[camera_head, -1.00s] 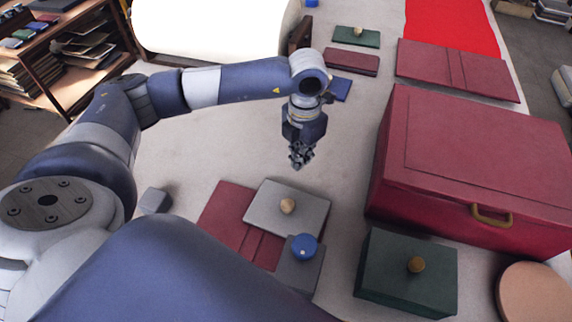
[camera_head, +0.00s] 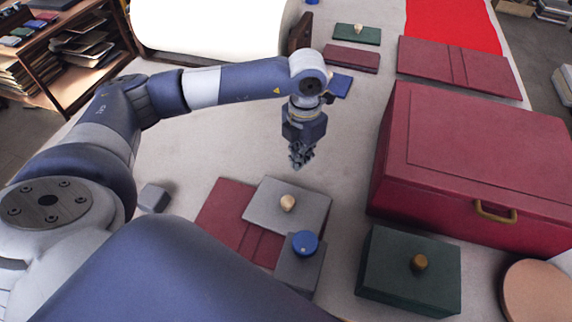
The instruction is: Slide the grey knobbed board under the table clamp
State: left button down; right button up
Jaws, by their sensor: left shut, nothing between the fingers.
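The grey knobbed board (camera_head: 262,205) lies flat on the table, its left part resting over a dark red cover (camera_head: 222,208). A pale wooden knob (camera_head: 288,203) stands on it. A grey block with a blue round knob (camera_head: 305,242), which looks like the table clamp (camera_head: 300,270), stands at the board's front edge; whether any of the board is beneath it I cannot tell. My left gripper (camera_head: 298,162) is shut and empty, pointing down above the table just behind the board, apart from it. My right gripper does not show.
A large red box with a brass handle (camera_head: 480,150) stands on the right. A dark green box with a knob (camera_head: 405,275) is in front of it. A small grey block (camera_head: 153,198) lies left. Flat covers (camera_head: 455,65) lie at the back.

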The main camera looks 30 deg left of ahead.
aim_at(294, 191)
pick_arm(q)
jog(key=shift+f+b, duration=2.15)
jog(key=shift+f, duration=0.2)
jog(key=shift+r, duration=0.65)
dwell(0.4)
jog(key=shift+s, duration=0.1)
jog(key=shift+s+d, duration=0.15)
jog(key=shift+s, duration=0.3)
jog(key=shift+s, duration=0.15)
jog(key=shift+s+d, duration=0.15)
jog(key=shift+s, duration=0.15)
jog(key=shift+s, duration=0.15)
jog(key=shift+s+d+b, duration=0.2)
jog(key=shift+s+b, duration=0.1)
jog(key=shift+s, duration=0.4)
jog(key=shift+s+d+b, duration=0.15)
jog(key=shift+s+b, duration=0.15)
jog(key=shift+s, duration=0.35)
jog(key=shift+s, duration=0.1)
